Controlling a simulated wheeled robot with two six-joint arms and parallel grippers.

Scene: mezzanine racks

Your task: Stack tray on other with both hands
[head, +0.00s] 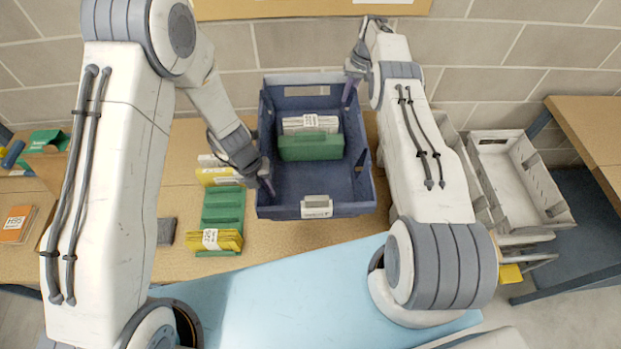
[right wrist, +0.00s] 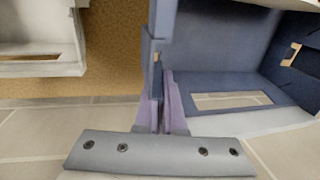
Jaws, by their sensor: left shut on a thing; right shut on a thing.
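A dark blue tray (head: 290,190) is in the middle of the head view, with a green item (head: 310,146) and a white labelled bundle (head: 311,124) in it. My left gripper (head: 266,186) is shut on the tray's left wall near the front. My right gripper (head: 349,92) is shut on its right wall near the back. In the right wrist view, the purple fingers (right wrist: 162,100) pinch the blue wall (right wrist: 160,22). I cannot tell whether the tray is lifted, or whether another lies under it.
Pale grey trays (head: 520,172) stand to the right; one also shows in the right wrist view (right wrist: 40,66). A green holder (head: 222,208) and yellow labelled packs (head: 218,240) lie left of the blue tray. A brick wall (head: 480,60) closes off the back.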

